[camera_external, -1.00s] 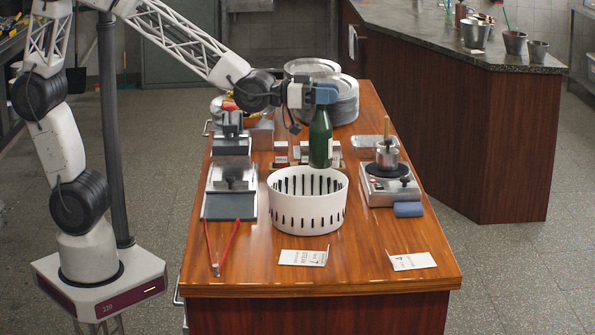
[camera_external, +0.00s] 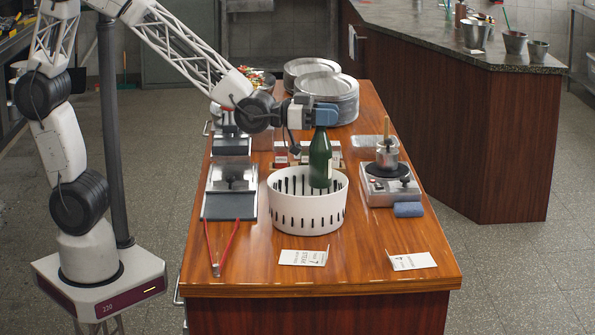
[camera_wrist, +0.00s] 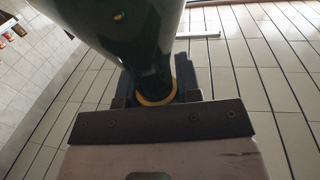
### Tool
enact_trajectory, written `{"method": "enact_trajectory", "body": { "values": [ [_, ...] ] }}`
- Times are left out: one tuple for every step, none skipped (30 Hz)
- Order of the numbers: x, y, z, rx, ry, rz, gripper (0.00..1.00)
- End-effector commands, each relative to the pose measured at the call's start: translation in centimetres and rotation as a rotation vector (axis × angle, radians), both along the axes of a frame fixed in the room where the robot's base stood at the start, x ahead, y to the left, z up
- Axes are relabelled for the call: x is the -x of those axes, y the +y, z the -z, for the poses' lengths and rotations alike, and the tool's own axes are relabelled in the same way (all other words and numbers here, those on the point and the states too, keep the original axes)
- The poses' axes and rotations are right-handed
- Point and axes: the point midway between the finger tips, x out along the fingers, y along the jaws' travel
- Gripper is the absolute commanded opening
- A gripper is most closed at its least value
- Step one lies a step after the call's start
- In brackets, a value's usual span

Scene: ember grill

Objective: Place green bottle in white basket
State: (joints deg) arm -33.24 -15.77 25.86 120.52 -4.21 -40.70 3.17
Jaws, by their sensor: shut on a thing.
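The green bottle (camera_external: 320,160) is upright in the external view, with its lower end inside the rim of the white basket (camera_external: 308,214). The basket's near wall may hide the bottle's base, so I cannot tell whether it touches the basket floor. My gripper (camera_external: 323,118) is above the basket and shut on the bottle's neck. In the wrist view the dark green bottle (camera_wrist: 130,35) runs up from between my fingers (camera_wrist: 157,95), with a yellow ring at its neck.
Left of the basket are a metal press (camera_external: 232,180) and red-handled tongs (camera_external: 220,248). To the right is a scale-like device (camera_external: 388,185) with a blue roll (camera_external: 408,209). Stacked metal plates (camera_external: 328,95) stand behind. Two white cards (camera_external: 304,257) lie in front.

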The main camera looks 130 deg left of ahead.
Motion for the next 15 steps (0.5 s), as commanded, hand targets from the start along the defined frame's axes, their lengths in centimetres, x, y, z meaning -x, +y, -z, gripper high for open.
{"method": "enact_trajectory", "body": {
  "values": [
    [0.0, 0.0, 0.5, 0.001, 0.001, 0.000, 0.00],
    [0.0, 0.0, 0.9, 0.001, 0.001, 0.000, 0.00],
    [0.0, 0.0, 1.4, 0.001, 0.001, 0.000, 0.00],
    [0.0, 0.0, 1.8, 0.001, 0.002, 0.000, 0.00],
    [0.0, 0.0, 2.3, 0.001, 0.002, 0.000, 0.00],
    [0.0, 0.0, 2.9, 0.001, 0.002, 0.000, 0.00],
    [0.0, 0.0, 3.3, 0.001, 0.002, 0.000, 0.00],
    [0.0, 0.0, 3.7, 0.001, 0.002, 0.000, 0.00],
    [0.0, 0.0, 4.1, 0.001, 0.002, 0.000, 0.00],
    [0.0, 0.0, 4.4, 0.001, 0.001, 0.000, 0.00],
    [0.0, 0.0, 4.7, 0.000, 0.000, 0.000, 0.00],
    [0.0, 0.0, 5.0, 0.000, 0.000, 0.000, 0.00],
    [0.0, 0.0, 5.2, 0.000, 0.000, 0.000, 0.00],
    [0.0, 0.0, 5.3, 0.000, 0.000, 0.000, 0.00],
    [0.0, 0.0, 5.4, -0.001, -0.001, 0.000, 0.00]
  ]
}}
